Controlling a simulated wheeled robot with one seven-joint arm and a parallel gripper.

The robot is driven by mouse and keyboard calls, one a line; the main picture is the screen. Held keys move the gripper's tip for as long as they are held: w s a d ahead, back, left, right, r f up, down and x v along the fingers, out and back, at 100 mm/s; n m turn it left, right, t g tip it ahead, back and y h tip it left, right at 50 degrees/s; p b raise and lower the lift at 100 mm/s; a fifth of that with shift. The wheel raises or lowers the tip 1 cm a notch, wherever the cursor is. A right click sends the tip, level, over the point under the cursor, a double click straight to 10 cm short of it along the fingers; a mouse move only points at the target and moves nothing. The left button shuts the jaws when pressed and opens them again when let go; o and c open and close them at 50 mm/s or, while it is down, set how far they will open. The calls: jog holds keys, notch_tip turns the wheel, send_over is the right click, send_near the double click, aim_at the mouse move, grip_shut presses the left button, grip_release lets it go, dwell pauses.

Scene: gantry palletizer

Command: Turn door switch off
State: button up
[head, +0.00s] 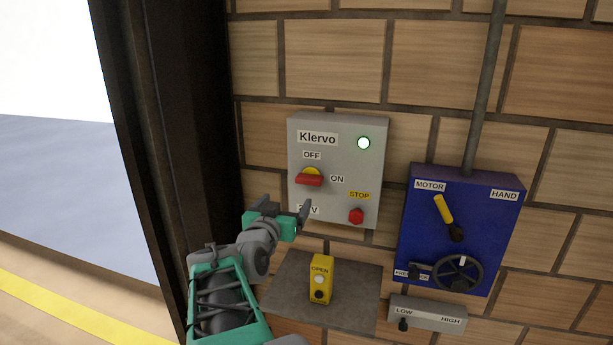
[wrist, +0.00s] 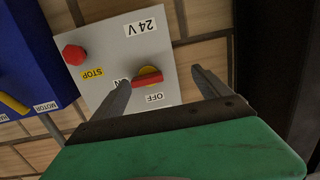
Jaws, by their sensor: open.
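A grey control box labelled Klervo (head: 360,180) is on the brick wall. Its rotary switch has a red handle (head: 309,180) on a yellow disc, with OFF above and ON to the right. The handle lies nearly level, in line with ON. My gripper (head: 288,208) is open, below and left of the switch in the head view. In the wrist view the picture is upside down; the red handle (wrist: 148,79) shows between my two spread fingers (wrist: 162,76). I see no contact, but the left finger partly hides the ON label.
The box has a lit lamp (head: 363,143) and a red STOP button (head: 356,216). A yellow OPEN button box (head: 320,280) is below. A blue MOTOR box (head: 475,205) with a lever and handwheel is right, above a LOW/HIGH box (head: 428,314). A dark door frame (head: 180,130) stands left.

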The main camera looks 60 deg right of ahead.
aim_at(308, 181)
jog(key=shift+m+g+h, duration=0.3)
jog(key=shift+h, duration=0.4)
jog(key=d+p, duration=0.1)
jog(key=d, duration=0.2)
jog(key=s+d+r+p, duration=0.1)
jog(key=d, duration=0.2)
jog(key=d+r, duration=0.1)
jog(key=d, duration=0.2)
jog(key=shift+s+d+r+p, duration=0.15)
jog(key=shift+s+d+p, duration=0.15)
jog(key=shift+p, duration=0.1)
jog(key=shift+c, duration=0.6)
jog(key=c, duration=1.2)
jog(key=shift+a, duration=0.15)
jog(key=shift+c, duration=0.2)
